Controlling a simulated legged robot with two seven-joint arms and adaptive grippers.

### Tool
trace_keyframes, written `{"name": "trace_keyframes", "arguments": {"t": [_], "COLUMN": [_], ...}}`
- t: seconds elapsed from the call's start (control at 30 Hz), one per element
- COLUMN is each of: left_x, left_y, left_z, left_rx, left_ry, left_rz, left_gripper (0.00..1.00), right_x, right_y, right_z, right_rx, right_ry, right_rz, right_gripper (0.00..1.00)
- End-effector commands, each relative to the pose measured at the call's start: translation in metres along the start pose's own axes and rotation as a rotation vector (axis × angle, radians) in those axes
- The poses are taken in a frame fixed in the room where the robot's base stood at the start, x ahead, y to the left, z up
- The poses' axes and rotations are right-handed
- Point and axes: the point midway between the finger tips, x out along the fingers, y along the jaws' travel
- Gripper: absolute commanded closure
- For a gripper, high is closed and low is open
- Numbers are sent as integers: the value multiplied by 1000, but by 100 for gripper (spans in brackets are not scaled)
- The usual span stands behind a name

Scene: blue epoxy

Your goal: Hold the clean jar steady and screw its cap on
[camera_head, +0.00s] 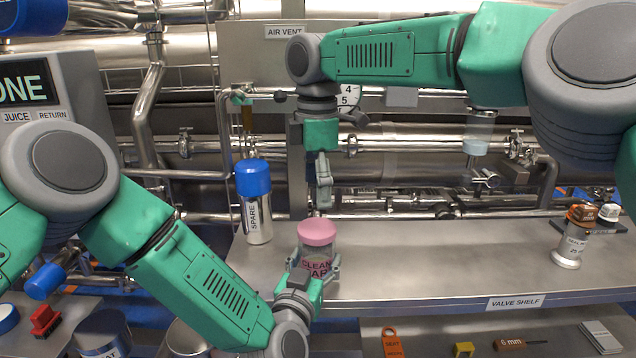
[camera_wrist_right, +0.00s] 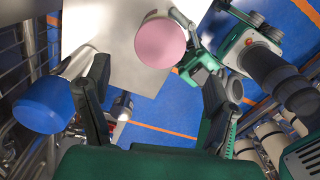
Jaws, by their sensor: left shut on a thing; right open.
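The clear jar labelled CLEAN (camera_head: 317,266) stands upright near the front edge of the valve shelf. A pink cap (camera_head: 317,231) sits on top of its mouth; how far it is threaded cannot be told. My left gripper (camera_head: 314,272) is shut around the jar's body from the front. My right gripper (camera_head: 323,192) points down, open and empty, above the cap and apart from it. In the right wrist view the round pink cap (camera_wrist_right: 161,43) lies ahead, between and beyond my open right fingers (camera_wrist_right: 155,88).
A SPARE cylinder with a blue cap (camera_head: 253,180) stands left of the jar. A small metal fitting with an orange-brown top (camera_head: 571,246) stands at the shelf's right. The shelf (camera_head: 430,265) between is clear. Pipes and valves run behind; tools lie on a lower shelf (camera_head: 560,343).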

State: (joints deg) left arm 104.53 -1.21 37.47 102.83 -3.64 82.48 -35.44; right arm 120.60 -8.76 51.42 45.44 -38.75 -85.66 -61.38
Motion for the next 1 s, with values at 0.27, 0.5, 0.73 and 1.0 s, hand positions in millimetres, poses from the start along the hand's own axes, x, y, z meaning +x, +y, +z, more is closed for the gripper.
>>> {"name": "trace_keyframes", "arguments": {"t": [0.27, 0.5, 0.73, 1.0], "left_x": [0, 0, 0, 0], "left_y": [0, 0, 0, 0], "left_z": [0, 0, 0, 0], "left_rx": [0, 0, 0, 0], "left_ry": [0, 0, 0, 0], "left_rz": [0, 0, 0, 0], "left_gripper": [94, 94, 94, 94], "right_x": [38, 68, 83, 85], "right_y": [0, 0, 0, 0], "right_z": [1, 1, 1, 1], "right_rx": [1, 1, 1, 2], "right_ry": [-1, -4, -4, -3], "right_rz": [-2, 0, 1, 2], "right_gripper": [22, 22, 22, 22]}}
